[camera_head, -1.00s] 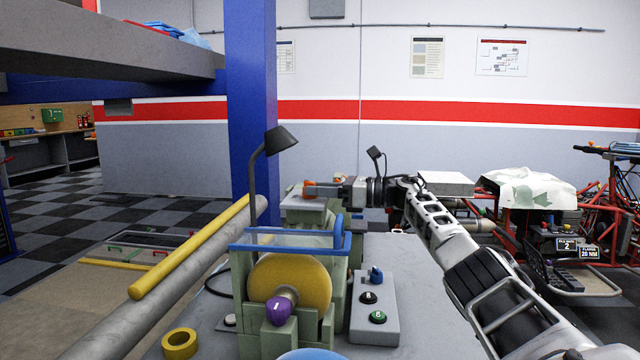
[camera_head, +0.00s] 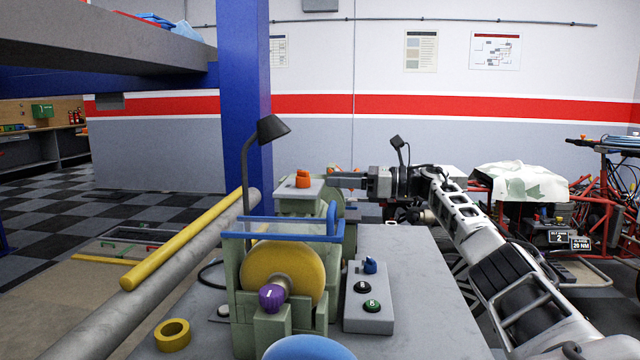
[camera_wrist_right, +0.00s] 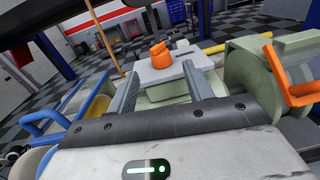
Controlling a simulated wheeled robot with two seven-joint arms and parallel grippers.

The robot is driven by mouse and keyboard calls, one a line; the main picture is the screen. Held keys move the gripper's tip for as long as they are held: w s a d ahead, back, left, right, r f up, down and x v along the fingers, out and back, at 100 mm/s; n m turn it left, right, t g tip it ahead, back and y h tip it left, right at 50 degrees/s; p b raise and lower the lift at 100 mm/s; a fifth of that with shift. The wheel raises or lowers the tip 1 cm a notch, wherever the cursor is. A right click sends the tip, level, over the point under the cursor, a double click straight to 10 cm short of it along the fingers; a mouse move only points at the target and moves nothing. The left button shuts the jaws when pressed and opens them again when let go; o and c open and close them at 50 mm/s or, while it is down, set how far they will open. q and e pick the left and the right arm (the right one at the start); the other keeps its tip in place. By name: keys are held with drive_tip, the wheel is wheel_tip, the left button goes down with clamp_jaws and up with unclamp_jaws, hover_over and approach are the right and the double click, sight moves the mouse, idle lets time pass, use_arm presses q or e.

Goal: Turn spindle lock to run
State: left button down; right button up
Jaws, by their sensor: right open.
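An orange knob (camera_head: 303,179), the likely spindle lock though no label is readable, stands on a grey block (camera_head: 284,190) behind the grinder. It also shows in the right wrist view (camera_wrist_right: 160,53), ahead of the jaws. My right gripper (camera_head: 332,179) is open and empty, just right of the knob, with a small gap between them. In the right wrist view its two fingers (camera_wrist_right: 160,70) are spread, with the knob centred beyond their tips. Which setting the knob points to is not readable. My left gripper is out of view.
In front stand a yellow wheel (camera_head: 283,272) with a purple knob (camera_head: 271,297), a blue guard frame (camera_head: 285,233) and a lamp (camera_head: 268,130). A control box (camera_head: 368,312) stands to their right. The bench top (camera_head: 425,290) farther right is clear.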

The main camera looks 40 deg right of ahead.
drive_tip(key=b+v, duration=0.1)
drive_tip(key=v, duration=0.8)
drive_tip(key=shift+s+d, duration=0.2)
drive_tip(key=shift+s, duration=0.1)
